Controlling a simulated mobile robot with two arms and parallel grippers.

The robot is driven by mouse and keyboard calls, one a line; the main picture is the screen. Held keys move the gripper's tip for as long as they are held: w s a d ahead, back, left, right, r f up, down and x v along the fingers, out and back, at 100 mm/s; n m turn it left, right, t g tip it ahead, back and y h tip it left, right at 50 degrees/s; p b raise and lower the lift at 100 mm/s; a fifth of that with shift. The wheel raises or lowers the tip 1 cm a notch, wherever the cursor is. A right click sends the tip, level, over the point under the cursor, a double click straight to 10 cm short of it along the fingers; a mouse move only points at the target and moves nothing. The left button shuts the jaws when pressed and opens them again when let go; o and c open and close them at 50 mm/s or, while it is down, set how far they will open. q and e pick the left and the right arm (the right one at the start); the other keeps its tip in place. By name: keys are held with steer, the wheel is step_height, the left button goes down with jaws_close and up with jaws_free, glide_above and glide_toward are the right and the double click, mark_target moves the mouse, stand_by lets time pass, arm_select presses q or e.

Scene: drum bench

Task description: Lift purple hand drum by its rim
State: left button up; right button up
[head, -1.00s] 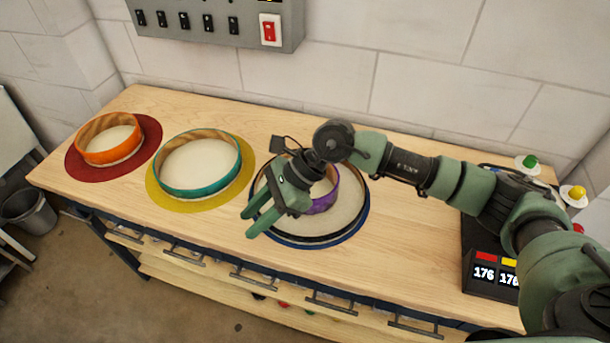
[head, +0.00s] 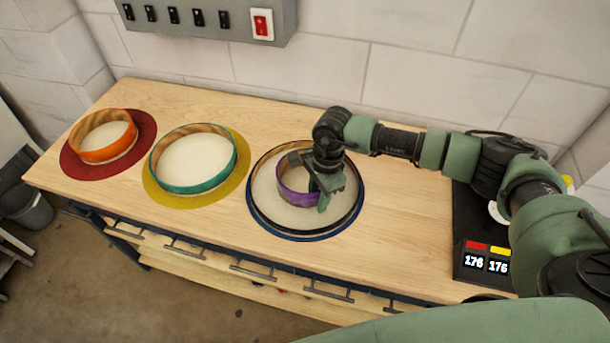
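The purple hand drum (head: 294,197) is a small ring with a purple outside and wooden inside. It sits within a larger, pale, black-rimmed round piece (head: 269,213) on a dark blue round mat (head: 300,238). My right gripper (head: 326,203) is at the right side of the purple drum, fingers pointing down at its rim. The gripper and wrist hide that part of the rim, so I cannot tell whether the fingers are closed on it or apart. My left gripper is not in view.
A teal drum (head: 193,188) on a yellow mat (head: 180,203) and an orange drum (head: 103,155) on a red mat (head: 78,174) stand to the left. A dark unit with displays (head: 487,258) is at the right. A switch panel (head: 200,20) hangs on the wall behind.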

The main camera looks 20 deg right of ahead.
steer(key=shift+f, duration=0.15)
steer(key=shift+c, duration=0.3)
jaws_close()
steer(key=shift+a, duration=0.1)
stand_by(1.0)
